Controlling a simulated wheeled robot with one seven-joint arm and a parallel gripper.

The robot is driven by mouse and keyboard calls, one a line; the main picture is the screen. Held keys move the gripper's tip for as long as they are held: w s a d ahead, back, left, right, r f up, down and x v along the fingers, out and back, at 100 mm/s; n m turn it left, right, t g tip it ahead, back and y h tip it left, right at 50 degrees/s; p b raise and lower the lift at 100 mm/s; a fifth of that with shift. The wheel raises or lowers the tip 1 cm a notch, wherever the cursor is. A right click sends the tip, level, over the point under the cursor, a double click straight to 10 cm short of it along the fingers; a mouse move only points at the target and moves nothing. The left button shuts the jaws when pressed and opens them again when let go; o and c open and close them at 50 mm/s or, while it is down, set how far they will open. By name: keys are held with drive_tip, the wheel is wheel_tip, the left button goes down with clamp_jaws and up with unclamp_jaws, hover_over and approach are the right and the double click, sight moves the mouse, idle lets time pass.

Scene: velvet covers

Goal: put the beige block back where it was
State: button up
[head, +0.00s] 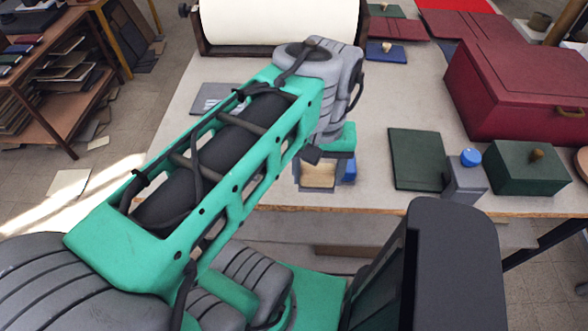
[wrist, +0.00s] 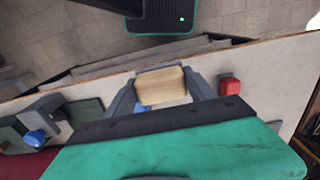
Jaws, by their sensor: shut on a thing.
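The beige block (wrist: 161,87) sits between the two grey fingers of my gripper (wrist: 162,92) in the wrist view. My gripper is shut on it. In the head view the block (head: 318,175) shows below my wrist, near the table's front edge, with the gripper (head: 320,163) partly hidden by my arm. A grey edge shows around the block; I cannot tell whether the block touches what is under it. A blue thing (head: 350,171) is right beside the block and is mostly hidden.
A red block (wrist: 230,85) lies on the table (head: 385,205) beside my gripper. A dark green panel (head: 418,158), a grey block with a blue knob (head: 465,180), a green box (head: 528,170) and a large red box (head: 520,90) stand to the right. A white roll (head: 275,20) is behind.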

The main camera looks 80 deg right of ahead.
drive_tip(key=w+d+f, duration=0.2)
drive_tip(key=d+f, duration=0.1)
drive_tip(key=w+d+f+p, duration=0.1)
drive_tip(key=w+d+f, duration=0.2)
drive_tip(key=w+d+f+p, duration=0.1)
drive_tip(key=w+d+f, duration=0.1)
drive_tip(key=d+f, duration=0.1)
drive_tip(key=shift+w+d, duration=0.2)
drive_tip(key=shift+d, duration=0.15)
wheel_tip(320, 180, down, 3)
drive_tip(key=shift+w+d+r+p, duration=0.1)
drive_tip(key=shift+r+p, duration=0.05)
drive_tip(key=shift+p, duration=0.2)
drive_tip(key=shift+f, duration=0.3)
drive_tip(key=shift+f, duration=0.2)
drive_tip(key=o, duration=1.5)
drive_tip(key=shift+c, duration=0.2)
drive_tip(key=shift+r, duration=0.1)
